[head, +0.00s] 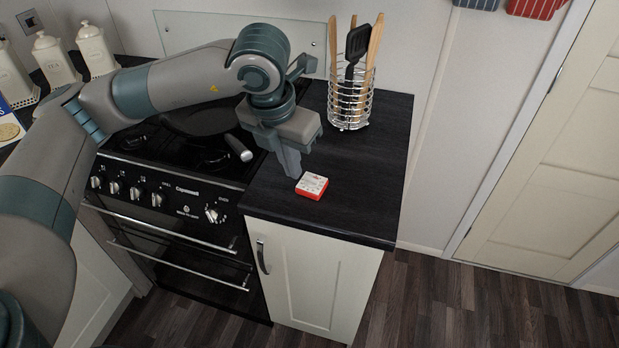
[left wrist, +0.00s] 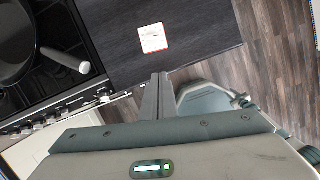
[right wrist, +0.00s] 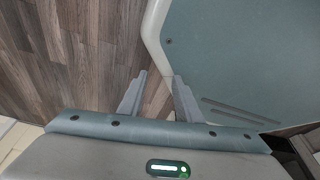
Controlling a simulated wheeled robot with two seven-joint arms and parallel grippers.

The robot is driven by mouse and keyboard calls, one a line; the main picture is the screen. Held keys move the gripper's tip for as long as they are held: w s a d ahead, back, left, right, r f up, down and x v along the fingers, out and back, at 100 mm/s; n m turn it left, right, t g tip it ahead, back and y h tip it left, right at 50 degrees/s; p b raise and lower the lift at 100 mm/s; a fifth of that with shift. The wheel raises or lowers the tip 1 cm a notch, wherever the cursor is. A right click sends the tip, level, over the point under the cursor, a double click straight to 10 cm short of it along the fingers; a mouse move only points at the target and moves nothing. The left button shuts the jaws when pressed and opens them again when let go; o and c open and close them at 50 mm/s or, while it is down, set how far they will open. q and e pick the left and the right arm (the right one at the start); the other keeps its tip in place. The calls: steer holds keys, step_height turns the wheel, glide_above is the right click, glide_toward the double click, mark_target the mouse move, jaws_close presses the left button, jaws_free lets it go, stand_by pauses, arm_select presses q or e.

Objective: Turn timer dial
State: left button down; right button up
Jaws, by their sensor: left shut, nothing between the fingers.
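The cooker's front panel has a row of knobs, with a larger dial (head: 214,213) at its right end. I cannot tell from the frames which dial is the timer. A small red and white square item (head: 312,186) lies on the dark worktop and also shows in the left wrist view (left wrist: 153,38). My left gripper (head: 291,167) is shut and empty, pointing down just behind and left of the item. It appears apart from the item. In the right wrist view, my right gripper (right wrist: 161,78) is open and empty, over the floor beside my own body.
A wire utensil holder (head: 350,108) stands at the back of the worktop (head: 365,185). A pan (head: 200,120) sits on the hob, its handle pointing towards the worktop. White canisters (head: 52,58) stand at the far left. The worktop right of the item is clear.

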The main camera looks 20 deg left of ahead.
mark_target(312, 189)
arm_select(q)
steer(key=shift+f, duration=0.1)
arm_select(e)
steer(key=shift+s, duration=0.35)
